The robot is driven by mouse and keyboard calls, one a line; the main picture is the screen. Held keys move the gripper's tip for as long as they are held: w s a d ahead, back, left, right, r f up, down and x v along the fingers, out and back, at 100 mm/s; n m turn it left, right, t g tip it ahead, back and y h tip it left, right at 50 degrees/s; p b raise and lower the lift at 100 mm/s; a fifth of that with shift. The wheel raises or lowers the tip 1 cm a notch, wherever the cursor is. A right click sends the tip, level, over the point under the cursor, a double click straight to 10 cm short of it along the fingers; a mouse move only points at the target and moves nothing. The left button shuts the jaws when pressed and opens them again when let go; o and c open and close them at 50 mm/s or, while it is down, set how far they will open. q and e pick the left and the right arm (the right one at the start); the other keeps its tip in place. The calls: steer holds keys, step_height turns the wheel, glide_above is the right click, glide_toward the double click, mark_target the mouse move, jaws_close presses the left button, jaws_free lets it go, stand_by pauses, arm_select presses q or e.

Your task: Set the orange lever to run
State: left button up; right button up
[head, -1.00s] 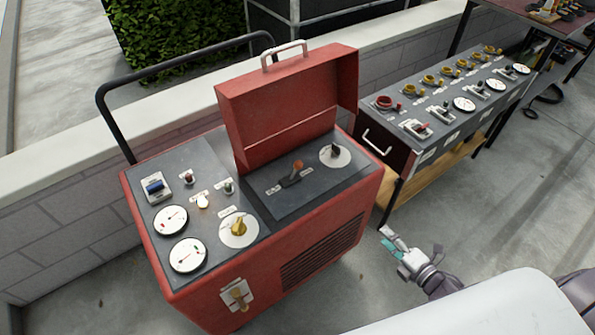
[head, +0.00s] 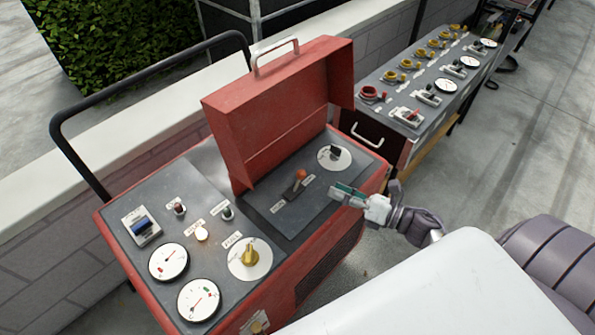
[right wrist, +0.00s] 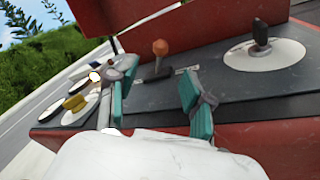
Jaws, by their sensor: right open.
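The orange lever (head: 300,174) stands on a dark panel (head: 325,185) under the raised red lid of the red machine. It has an orange knob on a dark arm, with a small white label at each end of its slot; I cannot read them. In the right wrist view the lever's knob (right wrist: 160,47) shows beyond and between the fingers. My right gripper (head: 342,192) is at the right front edge of the panel, apart from the lever. In the right wrist view its teal-padded fingers (right wrist: 155,103) are spread with nothing between them. My left gripper is out of view.
The raised red lid (head: 280,105) stands behind the lever. A black knob on a white dial (head: 335,158) is to its right. A yellow knob (head: 250,256), gauges (head: 169,262) and a blue switch (head: 141,227) are left. Another control bench (head: 425,90) stands behind right.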

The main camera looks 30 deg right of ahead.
mark_target(301, 173)
steer(key=x, duration=0.4)
steer(key=shift+r, duration=0.15)
steer(key=x, duration=0.3)
steer(key=p+x, duration=0.1)
steer(key=x, duration=0.3)
steer(key=shift+f, duration=0.2)
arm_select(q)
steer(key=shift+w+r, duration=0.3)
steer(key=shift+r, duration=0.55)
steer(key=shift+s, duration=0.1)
arm_select(e)
steer(key=shift+c, duration=0.7)
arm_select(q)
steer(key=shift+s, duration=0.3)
arm_select(e)
jaws_close()
